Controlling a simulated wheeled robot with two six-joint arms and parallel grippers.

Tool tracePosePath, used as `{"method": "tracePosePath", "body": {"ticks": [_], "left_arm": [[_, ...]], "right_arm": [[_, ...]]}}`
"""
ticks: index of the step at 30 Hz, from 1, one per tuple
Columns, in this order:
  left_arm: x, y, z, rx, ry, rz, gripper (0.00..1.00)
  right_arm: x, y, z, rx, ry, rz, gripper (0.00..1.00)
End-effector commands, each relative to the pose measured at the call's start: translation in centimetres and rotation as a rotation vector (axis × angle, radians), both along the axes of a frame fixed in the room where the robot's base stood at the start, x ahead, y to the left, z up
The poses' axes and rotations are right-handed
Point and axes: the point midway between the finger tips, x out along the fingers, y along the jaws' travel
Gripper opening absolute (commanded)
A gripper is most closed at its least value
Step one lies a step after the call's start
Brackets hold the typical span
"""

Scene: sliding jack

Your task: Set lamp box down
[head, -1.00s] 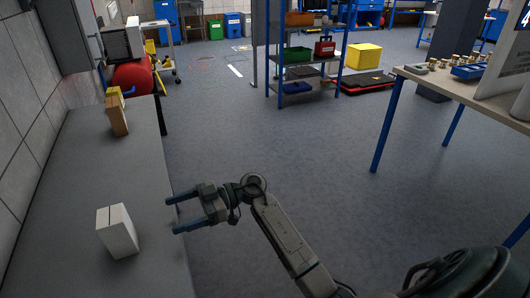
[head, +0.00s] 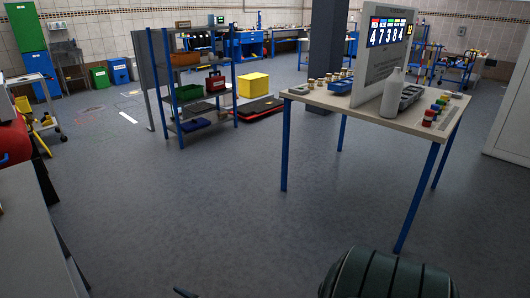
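No lamp box shows in the head view now. The grey bench (head: 32,235) fills the lower left edge, and the part of its top in view is bare except for a sliver of something at the far left edge. A small dark tip at the bottom edge may be a finger of my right gripper (head: 183,292); too little shows to tell if it is open. My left gripper is out of view.
A table (head: 425,122) with a white bottle (head: 392,95) and a number display (head: 389,32) stands right. A blue shelf rack (head: 236,95), yellow box (head: 253,85) and black-red case (head: 262,107) stand further back. The middle floor is clear.

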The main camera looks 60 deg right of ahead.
Motion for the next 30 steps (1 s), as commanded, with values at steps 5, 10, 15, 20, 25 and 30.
{"method": "tracePosePath", "body": {"ticks": [5,10,15,20,25,30], "left_arm": [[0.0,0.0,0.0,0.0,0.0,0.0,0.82],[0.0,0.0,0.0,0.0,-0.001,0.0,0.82],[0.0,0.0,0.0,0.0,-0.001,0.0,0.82],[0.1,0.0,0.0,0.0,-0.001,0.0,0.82],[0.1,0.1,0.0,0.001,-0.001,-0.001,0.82],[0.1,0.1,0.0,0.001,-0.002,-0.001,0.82]], "right_arm": [[-9.3,-2.3,-16.5,-0.069,0.441,-0.09,0.79],[-21.8,-3.3,-28.1,-0.125,0.842,-0.102,0.79],[-33.7,-3.1,-34.5,-0.153,1.158,-0.066,0.79],[-39.8,-2.8,-36.6,-0.156,1.307,-0.036,0.79],[-41.1,-2.7,-37.0,-0.158,1.342,-0.026,0.79],[-41.0,-2.8,-37.0,-0.158,1.339,-0.027,0.79]]}}
